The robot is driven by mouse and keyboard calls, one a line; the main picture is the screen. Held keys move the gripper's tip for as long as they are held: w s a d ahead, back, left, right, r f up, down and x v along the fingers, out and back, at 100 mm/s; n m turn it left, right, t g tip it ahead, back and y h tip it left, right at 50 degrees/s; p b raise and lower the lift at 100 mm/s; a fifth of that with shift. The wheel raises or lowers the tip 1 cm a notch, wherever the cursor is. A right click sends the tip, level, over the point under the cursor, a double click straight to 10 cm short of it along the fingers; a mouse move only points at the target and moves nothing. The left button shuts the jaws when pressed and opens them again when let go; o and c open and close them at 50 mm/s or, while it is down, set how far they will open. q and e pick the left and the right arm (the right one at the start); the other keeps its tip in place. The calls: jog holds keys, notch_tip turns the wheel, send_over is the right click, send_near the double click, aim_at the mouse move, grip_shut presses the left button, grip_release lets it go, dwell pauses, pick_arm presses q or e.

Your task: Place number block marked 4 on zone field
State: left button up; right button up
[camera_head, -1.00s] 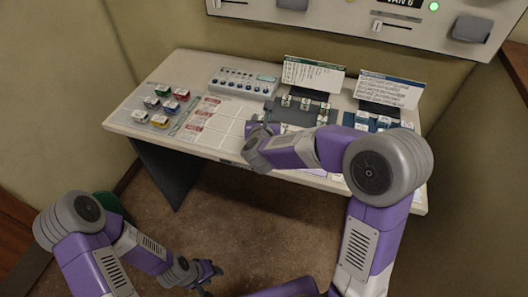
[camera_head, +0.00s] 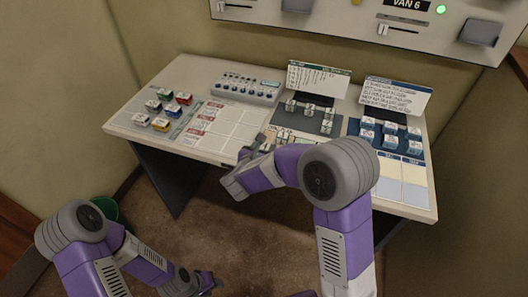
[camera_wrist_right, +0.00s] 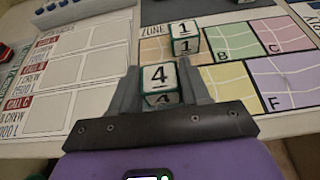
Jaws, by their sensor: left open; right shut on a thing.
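The number block marked 4 (camera_wrist_right: 160,80) is a small white cube with dark green edges. My right gripper (camera_wrist_right: 160,92) is shut on it, with one finger on each side. In the right wrist view it is in front of the zone field (camera_wrist_right: 235,62), a sheet of coloured areas with letters such as B, C and F. I cannot tell whether the block touches the surface. A block marked 1 (camera_wrist_right: 184,38) stands on the field's orange area. In the head view my right gripper (camera_head: 258,148) is at the desk's front edge. My left gripper (camera_head: 210,284) is open, low over the floor.
More number blocks (camera_head: 308,109) sit on the dark tray behind the field. Blue blocks (camera_head: 390,130) stand at the right, and several coloured blocks (camera_head: 162,108) at the left. A white grid sheet (camera_head: 222,122) lies left of my right gripper. A keypad box (camera_head: 246,88) stands behind.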

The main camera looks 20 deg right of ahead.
jog(key=shift+f, duration=0.5)
jog(key=shift+f+b, duration=0.2)
jog(key=shift+b, duration=0.15)
jog(key=o, duration=1)
jog(key=shift+r, duration=0.1)
jog(key=shift+r+p, duration=0.2)
jog(key=shift+p, duration=0.25)
jog(key=p+v, duration=0.1)
jog(key=v, duration=1.1)
